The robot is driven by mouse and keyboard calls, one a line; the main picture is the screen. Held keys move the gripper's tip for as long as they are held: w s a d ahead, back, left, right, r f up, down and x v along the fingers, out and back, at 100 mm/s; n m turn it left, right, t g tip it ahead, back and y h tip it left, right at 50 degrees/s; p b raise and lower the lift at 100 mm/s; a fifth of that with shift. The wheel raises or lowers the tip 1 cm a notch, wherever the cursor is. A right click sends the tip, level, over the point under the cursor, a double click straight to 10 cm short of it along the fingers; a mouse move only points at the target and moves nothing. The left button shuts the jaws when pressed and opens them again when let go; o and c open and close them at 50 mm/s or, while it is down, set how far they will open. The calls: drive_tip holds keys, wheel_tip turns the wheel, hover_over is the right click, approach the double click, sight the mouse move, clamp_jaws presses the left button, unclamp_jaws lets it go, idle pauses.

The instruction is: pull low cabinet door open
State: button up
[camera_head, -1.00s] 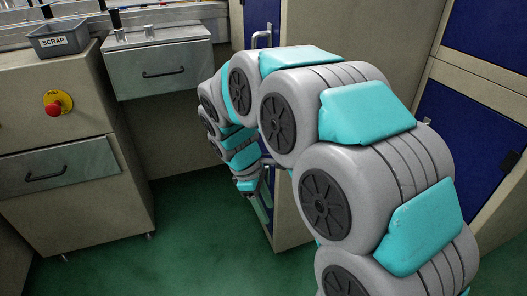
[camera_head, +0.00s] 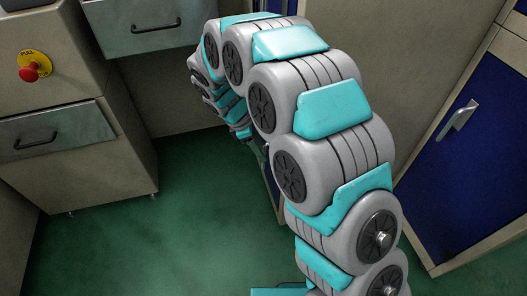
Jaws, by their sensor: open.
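The narrow visible strip of a low blue cabinet door (camera_head: 271,186) lies just left of my arm, at the lower middle. Most of that door and any handle on it are hidden behind my arm. My gripper (camera_head: 262,152) is small and partly hidden at the far end of the arm, pointing down close to this cabinet front. It is open; I cannot tell whether it touches the door or a handle. Another blue cabinet door (camera_head: 481,165) stands at the right, with a silver handle (camera_head: 457,119); it looks shut.
A beige cabinet with a grey drawer (camera_head: 55,130) and a red emergency button (camera_head: 33,68) stands at the left. Another grey drawer (camera_head: 150,25) is at the top. The green floor (camera_head: 170,235) is clear in the lower left and middle.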

drive_tip(key=shift+x, duration=1.3)
clamp_jaws()
idle(0.4)
